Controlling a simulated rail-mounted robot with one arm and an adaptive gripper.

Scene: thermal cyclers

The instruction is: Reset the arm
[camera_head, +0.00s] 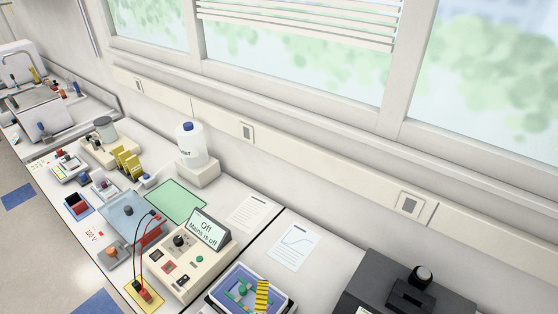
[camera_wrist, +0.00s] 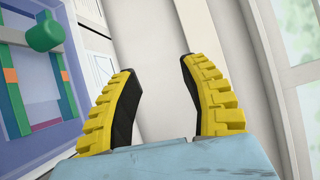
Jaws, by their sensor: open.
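My gripper (camera_wrist: 159,72) shows in the wrist view with its two yellow ribbed, dark-padded fingers wide apart. Nothing is between them; only pale wall and trim show behind the gap. In the head view, a yellow ribbed piece in front of the blue-rimmed tray looks like one of my fingers, but I cannot be sure. The rest of the arm is not seen there. The blue-rimmed tray (camera_head: 222,292) has green parts inside. A similar tray with a green knob (camera_wrist: 45,33) lies left of my fingers in the wrist view, apart from them.
A control box (camera_head: 190,262) with a screen reading "Off, Mains is off" stands on the bench left of the tray. A dark machine (camera_head: 375,280) stands at the right. A white bottle (camera_head: 190,148) stands near the wall. Papers (camera_head: 294,247) lie behind the tray. Windows line the wall.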

